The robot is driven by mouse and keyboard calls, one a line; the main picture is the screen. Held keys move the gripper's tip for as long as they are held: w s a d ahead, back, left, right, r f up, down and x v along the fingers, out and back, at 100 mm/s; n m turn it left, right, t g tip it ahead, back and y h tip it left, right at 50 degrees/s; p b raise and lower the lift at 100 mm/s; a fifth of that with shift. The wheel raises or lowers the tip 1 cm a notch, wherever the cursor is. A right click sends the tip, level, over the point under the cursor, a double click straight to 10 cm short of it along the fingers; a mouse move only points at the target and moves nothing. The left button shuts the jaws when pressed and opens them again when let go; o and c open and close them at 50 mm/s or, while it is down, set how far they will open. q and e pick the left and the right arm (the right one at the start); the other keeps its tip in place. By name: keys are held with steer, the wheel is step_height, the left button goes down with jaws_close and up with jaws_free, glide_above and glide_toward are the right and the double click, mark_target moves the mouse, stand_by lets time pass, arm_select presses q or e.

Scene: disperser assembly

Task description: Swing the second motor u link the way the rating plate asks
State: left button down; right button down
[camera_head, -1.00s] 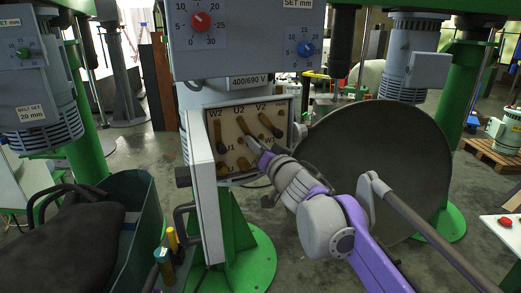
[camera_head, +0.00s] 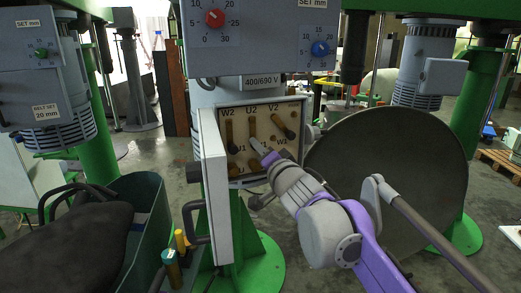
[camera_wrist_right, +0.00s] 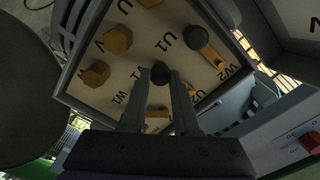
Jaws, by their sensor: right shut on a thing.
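The second motor's open terminal box (camera_head: 296,112) faces me in the head view, with brass links at W2, U2 and V2. The u link (camera_head: 252,127) hangs from U2 almost straight down. My right gripper (camera_head: 259,147) is at its lower end. In the wrist view my right gripper (camera_wrist_right: 161,88) has its fingers on both sides of the link's dark knob (camera_wrist_right: 160,72), beside the V1 and U1 labels. The W2 link (camera_head: 230,133) hangs straight down; the V2 link (camera_head: 282,126) slants down to the right. My left gripper is not in view. The fingers hide the lower terminals in part.
The box's open door (camera_head: 215,190) stands at the left of the terminals. The dial panel (camera_head: 265,35) above reads red and blue set knobs. A big dark round disc (camera_head: 400,180) stands close to the right. A green bin (camera_head: 150,225) is at the left.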

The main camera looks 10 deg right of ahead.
steer(key=c, duration=0.6)
jaws_free()
steer(key=shift+c, duration=0.2)
steer(key=s+d+b, duration=0.1)
steer(key=s, duration=0.9)
steer(key=shift+s+d, duration=0.3)
steer(key=shift+s, duration=0.1)
